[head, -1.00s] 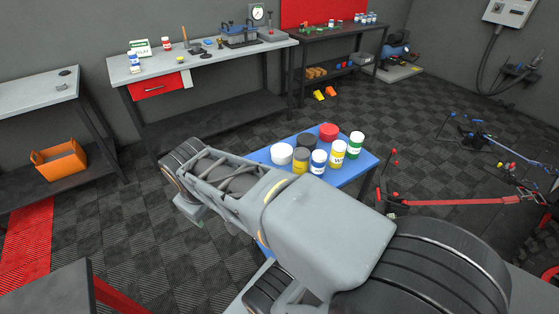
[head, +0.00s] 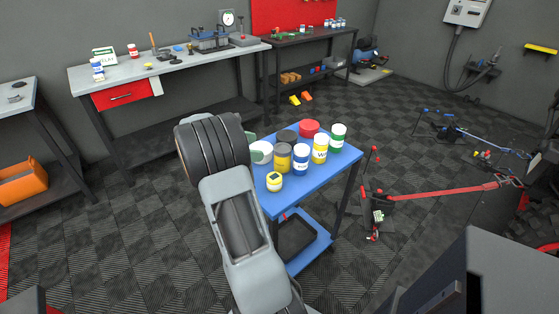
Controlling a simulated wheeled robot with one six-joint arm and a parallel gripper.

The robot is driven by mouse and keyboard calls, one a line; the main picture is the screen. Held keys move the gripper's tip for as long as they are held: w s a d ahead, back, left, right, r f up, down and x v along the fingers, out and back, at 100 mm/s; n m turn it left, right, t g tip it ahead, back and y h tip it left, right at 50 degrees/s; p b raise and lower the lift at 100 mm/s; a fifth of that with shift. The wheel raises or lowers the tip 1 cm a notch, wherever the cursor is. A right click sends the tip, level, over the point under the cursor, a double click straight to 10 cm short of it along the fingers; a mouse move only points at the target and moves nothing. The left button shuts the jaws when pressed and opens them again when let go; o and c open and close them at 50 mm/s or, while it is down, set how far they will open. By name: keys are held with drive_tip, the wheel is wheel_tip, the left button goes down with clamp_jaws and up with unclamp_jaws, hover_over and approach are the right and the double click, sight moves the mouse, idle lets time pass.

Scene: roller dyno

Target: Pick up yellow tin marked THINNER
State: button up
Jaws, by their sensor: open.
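Three tins with yellow on them stand on the blue cart top (head: 341,170). One is a yellow tin with a white lid and a partly readable label starting with W (head: 320,149). One is a yellow tin with a dark grey lid (head: 283,160). The third is a small, low yellow-and-white tin (head: 274,182) near the front left edge. I cannot read THINNER on any of them. My arm rises from the bottom to the left of the cart and partly covers its left side. My gripper does not show.
A blue-labelled tin (head: 301,160), a green tin (head: 338,137), a red-lidded tin (head: 309,128), a dark-lidded tin (head: 287,135) and a white tin (head: 262,150) crowd around the yellow ones. A workbench (head: 170,65) stands behind. A red stand (head: 440,194) lies right of the cart.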

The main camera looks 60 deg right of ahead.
sight(278, 150)
drive_tip(key=x, duration=1)
drive_tip(key=shift+s+d+f, duration=0.2)
drive_tip(key=shift+s+f, duration=0.05)
drive_tip(key=shift+c, duration=0.2)
drive_tip(key=c, duration=1.1)
